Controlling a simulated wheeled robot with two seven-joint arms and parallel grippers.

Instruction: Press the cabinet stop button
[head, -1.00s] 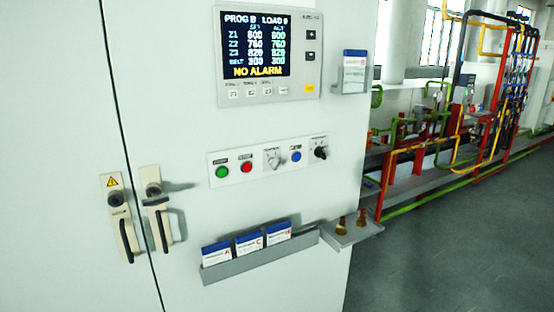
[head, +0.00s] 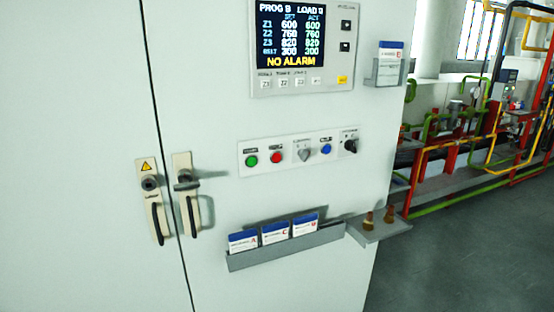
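The cabinet (head: 80,120) is a pale box with a control strip (head: 264,162) on its front. On the strip, a green button (head: 251,161) is at the left and a red button (head: 276,157) is beside it. To their right are a grey selector knob (head: 304,154), a blue button (head: 326,149) and a black rotary switch (head: 350,146). The small labels above them are too blurred to read. Neither of my grippers is in the head view.
A display (head: 290,35) above the strip reads "NO ALARM". Below, a grey rack (head: 285,251) holds cards, and a small shelf (head: 385,232) with two brass pieces juts out right. Door handles (head: 187,195) stick out at left. Open floor (head: 470,255) lies right.

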